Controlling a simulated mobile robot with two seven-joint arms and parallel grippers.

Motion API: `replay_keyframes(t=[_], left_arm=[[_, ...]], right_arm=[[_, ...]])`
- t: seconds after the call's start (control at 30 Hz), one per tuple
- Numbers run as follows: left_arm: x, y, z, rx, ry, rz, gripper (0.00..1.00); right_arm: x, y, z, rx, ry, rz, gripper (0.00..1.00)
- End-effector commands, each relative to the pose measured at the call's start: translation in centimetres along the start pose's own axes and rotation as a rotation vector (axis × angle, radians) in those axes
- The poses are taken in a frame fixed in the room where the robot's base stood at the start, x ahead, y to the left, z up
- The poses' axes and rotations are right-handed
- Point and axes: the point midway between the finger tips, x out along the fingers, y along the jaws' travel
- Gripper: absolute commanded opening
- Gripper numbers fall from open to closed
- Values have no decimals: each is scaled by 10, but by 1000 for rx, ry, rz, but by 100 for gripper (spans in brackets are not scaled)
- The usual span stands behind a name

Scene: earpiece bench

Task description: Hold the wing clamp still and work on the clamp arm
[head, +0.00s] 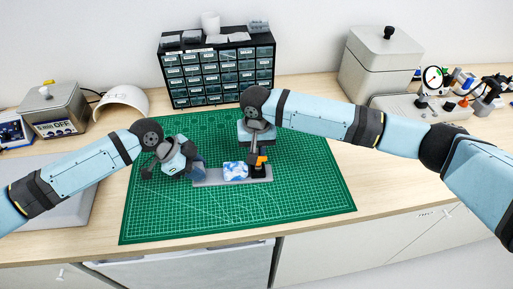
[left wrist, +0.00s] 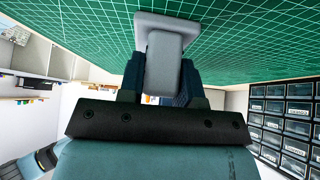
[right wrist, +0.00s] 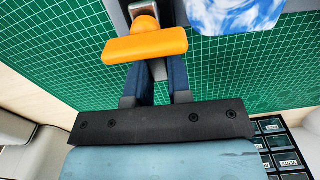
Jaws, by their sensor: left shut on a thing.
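The wing clamp has a flat grey base (head: 208,179) on the green mat. A blue-and-white piece (head: 235,170) sits on it; part of that piece shows in the right wrist view (right wrist: 233,14). The clamp arm ends in an orange bar (head: 261,160), seen large in the right wrist view (right wrist: 146,46). My left gripper (head: 196,172) is at the left end of the base. In the left wrist view it is shut on a grey upright block (left wrist: 162,62). My right gripper (right wrist: 163,70) is at the orange bar, which hides its fingertips; a narrow gap shows between the fingers.
The green cutting mat (head: 180,222) has free room in front. A drawer cabinet (head: 218,74) stands behind it. A grey box (head: 386,62) and a dial gauge (head: 432,80) are at the right. A grey pad (head: 75,212) lies at the left.

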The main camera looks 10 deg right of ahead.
Motion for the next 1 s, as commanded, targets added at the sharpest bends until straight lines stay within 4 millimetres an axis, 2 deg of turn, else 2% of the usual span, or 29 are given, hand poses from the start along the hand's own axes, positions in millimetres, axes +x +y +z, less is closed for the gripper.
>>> replay_keyframes(t=[0.23, 0.6, 0.97, 1.0], left_arm=[[4, 2, 5, -4, -7, 7, 0], [4, 2, 5, -4, -7, 7, 0], [4, 2, 5, -4, -7, 6, 0], [4, 2, 5, -4, -7, 6, 0]], right_arm=[[1, -2, 1, -30, -1, 0, 0], [1, -17, 4, -361, -2, 0, 0], [1, -18, 4, -394, -1, 1, 0], [1, -18, 4, -394, -1, 1, 25]])
